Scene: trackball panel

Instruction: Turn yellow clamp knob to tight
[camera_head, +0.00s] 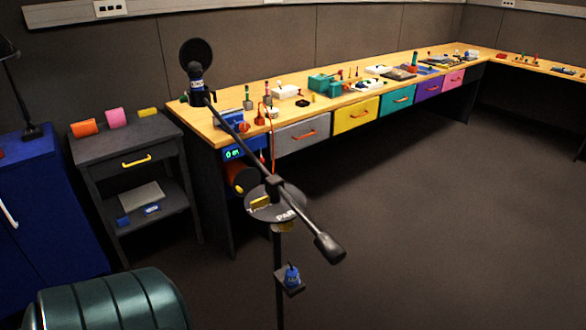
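A black boom stand (277,255) stands upright in the foreground, with a slanted arm running from upper left to lower right. A round dark disc (275,205) with white lettering sits on its pole. A small yellow piece (260,202) shows on the disc's left side. Another small yellowish piece (285,228) shows just under the disc by the pole. I cannot tell which of these is the yellow clamp knob, or how it is set. Neither of my grippers is in view.
A long wooden workbench (213,135) with coloured drawers runs behind the stand. A grey side table (125,143) and a blue cabinet (45,215) stand left. A dark green ribbed object (110,303) is at the bottom left. The floor to the right is clear.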

